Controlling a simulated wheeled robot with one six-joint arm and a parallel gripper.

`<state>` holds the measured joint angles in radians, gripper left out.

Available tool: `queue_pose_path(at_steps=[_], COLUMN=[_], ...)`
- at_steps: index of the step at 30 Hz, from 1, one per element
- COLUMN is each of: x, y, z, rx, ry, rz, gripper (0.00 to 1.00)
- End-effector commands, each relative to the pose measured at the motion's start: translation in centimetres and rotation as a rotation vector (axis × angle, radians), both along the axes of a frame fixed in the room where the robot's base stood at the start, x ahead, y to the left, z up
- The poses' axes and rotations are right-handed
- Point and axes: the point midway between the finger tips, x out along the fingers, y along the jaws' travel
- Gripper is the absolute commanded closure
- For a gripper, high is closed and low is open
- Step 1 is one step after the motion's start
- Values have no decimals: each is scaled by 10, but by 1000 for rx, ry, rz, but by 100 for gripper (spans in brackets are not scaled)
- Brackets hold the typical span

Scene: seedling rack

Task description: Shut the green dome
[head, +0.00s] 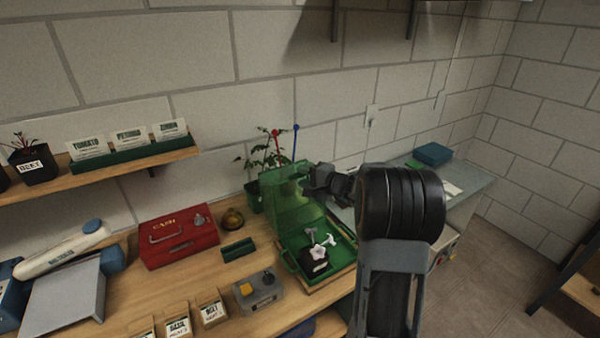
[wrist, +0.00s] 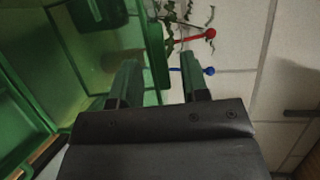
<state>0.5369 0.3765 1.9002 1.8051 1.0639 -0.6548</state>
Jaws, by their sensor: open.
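The green dome (head: 286,205) is a see-through cover that stands raised and open at the back of its green tray (head: 343,262). In the wrist view the dome (wrist: 100,45) fills the upper left. A small dark pot (head: 313,268) with a white flower sits in the tray. My gripper (head: 318,178) is at the dome's upper right edge. In the wrist view its two fingers are apart and nothing is clamped. The dome's rim (wrist: 156,50) appears between the fingertips; I cannot tell whether they touch it.
A potted plant (head: 254,192) with red- and blue-topped stakes stands behind the dome. A red cash box (head: 178,236), a grey button box (head: 258,293) and seed packets (head: 212,310) are to the left. A wall shelf (head: 100,171) hangs at the left.

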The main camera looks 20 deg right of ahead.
Motion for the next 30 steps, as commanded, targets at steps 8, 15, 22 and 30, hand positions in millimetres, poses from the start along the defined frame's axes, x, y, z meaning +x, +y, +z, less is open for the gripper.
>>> queue_pose_path(at_steps=[8,15,22,30], x=[16,17,17,17], y=[9,9,9,9], z=[-3,-3,-3,-3], rx=[-1,-1,-1,0], ry=[0,0,0,-1], rz=[0,0,0,0], gripper=[58,58,74,100])
